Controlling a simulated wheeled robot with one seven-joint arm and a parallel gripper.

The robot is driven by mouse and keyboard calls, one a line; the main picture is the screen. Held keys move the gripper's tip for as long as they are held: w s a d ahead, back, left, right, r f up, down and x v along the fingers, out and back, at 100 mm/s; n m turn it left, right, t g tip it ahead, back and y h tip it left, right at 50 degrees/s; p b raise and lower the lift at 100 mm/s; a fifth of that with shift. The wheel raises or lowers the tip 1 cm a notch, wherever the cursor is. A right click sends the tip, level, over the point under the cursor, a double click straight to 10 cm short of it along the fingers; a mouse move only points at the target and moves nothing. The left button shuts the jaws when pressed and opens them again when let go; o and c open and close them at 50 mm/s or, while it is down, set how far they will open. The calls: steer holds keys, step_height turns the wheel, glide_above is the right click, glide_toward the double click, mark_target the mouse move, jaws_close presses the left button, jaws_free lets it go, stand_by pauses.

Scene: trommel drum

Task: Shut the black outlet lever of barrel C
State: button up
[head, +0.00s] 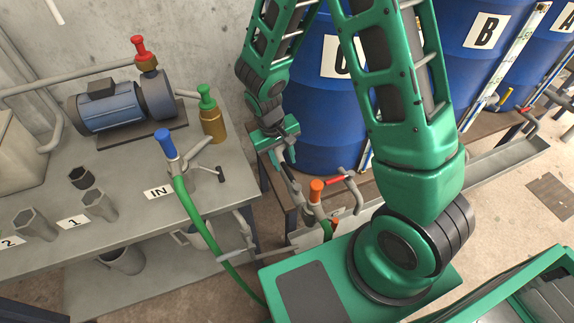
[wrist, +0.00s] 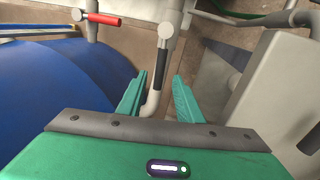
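Barrel C (head: 310,110) is a blue drum on a low stand, its letter label partly hidden by my arm. The black outlet lever (head: 292,182) shows low in front of it in the head view, just below my gripper (head: 284,154). In the wrist view the black lever (wrist: 163,62) hangs from a pale round pivot, pointing towards me. My gripper (wrist: 159,76) is open there, with one green finger on each side of the lever's near end in the picture. Neither finger visibly touches it. I cannot tell the depth between them.
A red lever (wrist: 104,20) on a pipe is up and left in the wrist view. An orange-topped fitting (head: 316,190) stands close right of my gripper. Barrel B (head: 480,60) is further right. A bench with a blue pump (head: 108,113) and green hose (head: 197,215) is left.

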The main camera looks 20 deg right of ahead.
mark_target(287, 170)
steer(key=shift+d+f, duration=0.2)
steer(key=shift+f, duration=0.8)
steer(key=shift+d+f, duration=0.2)
steer(key=shift+f, duration=0.75)
